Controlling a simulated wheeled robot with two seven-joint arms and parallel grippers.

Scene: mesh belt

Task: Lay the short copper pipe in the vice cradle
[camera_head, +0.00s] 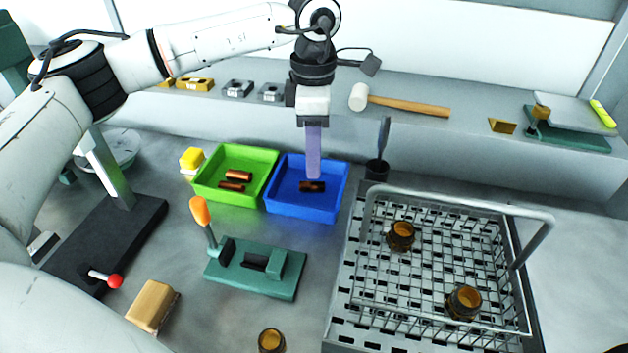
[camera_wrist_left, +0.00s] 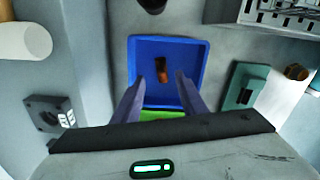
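A copper pipe (camera_head: 312,186) lies in the blue tray (camera_head: 283,210); it also shows in the left wrist view (camera_wrist_left: 163,70). Two more copper pipes (camera_head: 238,175) lie in the green tray (camera_head: 215,201). The green vice (camera_head: 285,285) with an orange-tipped lever stands in front of the trays, and no pipe shows in its cradle (camera_head: 255,262). My left gripper (camera_head: 313,176) points down above the blue tray. In the left wrist view its fingers (camera_wrist_left: 161,80) are apart, on either side of the pipe, with nothing between them. My right gripper is not in view.
A wire basket (camera_head: 350,290) with a raised handle and two brown fittings stands at the right. A wooden block (camera_head: 152,304) and another brown fitting (camera_head: 271,341) lie near the front. A mallet (camera_head: 405,104) lies on the back ledge.

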